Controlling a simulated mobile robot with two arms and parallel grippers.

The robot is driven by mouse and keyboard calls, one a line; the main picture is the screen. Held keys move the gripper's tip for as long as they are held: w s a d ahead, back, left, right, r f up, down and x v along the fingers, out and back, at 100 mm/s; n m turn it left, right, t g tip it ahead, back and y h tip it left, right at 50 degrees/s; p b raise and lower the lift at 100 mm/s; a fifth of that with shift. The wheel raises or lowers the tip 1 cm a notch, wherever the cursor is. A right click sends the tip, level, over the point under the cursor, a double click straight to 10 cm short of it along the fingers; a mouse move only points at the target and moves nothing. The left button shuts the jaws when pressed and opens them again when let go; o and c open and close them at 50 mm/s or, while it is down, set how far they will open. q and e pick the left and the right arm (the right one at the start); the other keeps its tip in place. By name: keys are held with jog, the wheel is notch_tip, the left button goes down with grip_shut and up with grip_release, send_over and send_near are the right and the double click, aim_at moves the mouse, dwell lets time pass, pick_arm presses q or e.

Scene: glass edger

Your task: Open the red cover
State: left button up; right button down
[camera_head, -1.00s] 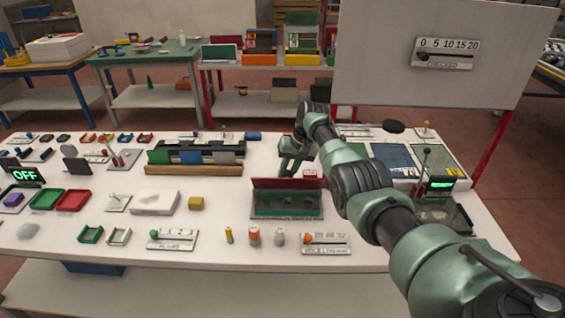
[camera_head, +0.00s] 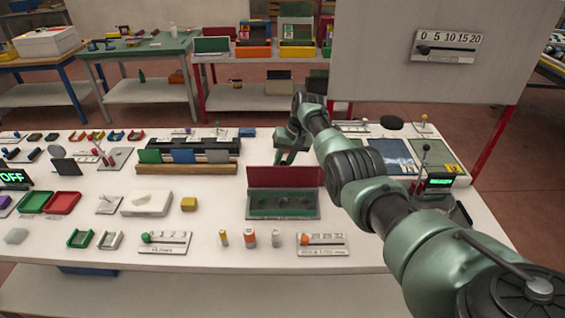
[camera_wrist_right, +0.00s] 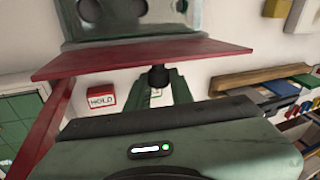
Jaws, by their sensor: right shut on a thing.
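The red cover (camera_head: 285,177) stands raised, roughly upright, along the back edge of a green box (camera_head: 283,204). The box's inside with dark round shapes shows in front of it. In the right wrist view the cover (camera_wrist_right: 130,58) appears as a slanted red panel, with part of the box (camera_wrist_right: 128,12) beyond. My right gripper (camera_head: 288,155) is behind the cover. In the wrist view its green fingers (camera_wrist_right: 160,84) are shut around a dark knob (camera_wrist_right: 160,76) at the cover. My left gripper is not in view.
A rack with green, blue and grey panels (camera_head: 184,157) stands left of the cover. Small bottles (camera_head: 250,237) and a slider plate (camera_head: 323,245) lie in front. A red HOLD block (camera_wrist_right: 101,97) sits near the gripper. Blue and green panels (camera_head: 392,158) lie right.

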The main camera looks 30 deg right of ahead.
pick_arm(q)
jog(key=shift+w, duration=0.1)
pick_arm(e)
jog(key=shift+d+f, duration=0.1)
jog(key=c, duration=1.3)
grip_release()
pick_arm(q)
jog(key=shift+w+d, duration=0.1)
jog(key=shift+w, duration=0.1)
pick_arm(e)
jog(key=shift+o, duration=0.2)
jog(key=shift+w+d+f, duration=0.1)
jog(key=shift+w+f, duration=0.05)
jog(key=shift+r, duration=0.45)
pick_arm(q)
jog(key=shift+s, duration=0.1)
pick_arm(e)
jog(key=v, duration=0.7)
jog(key=shift+d+f, duration=0.1)
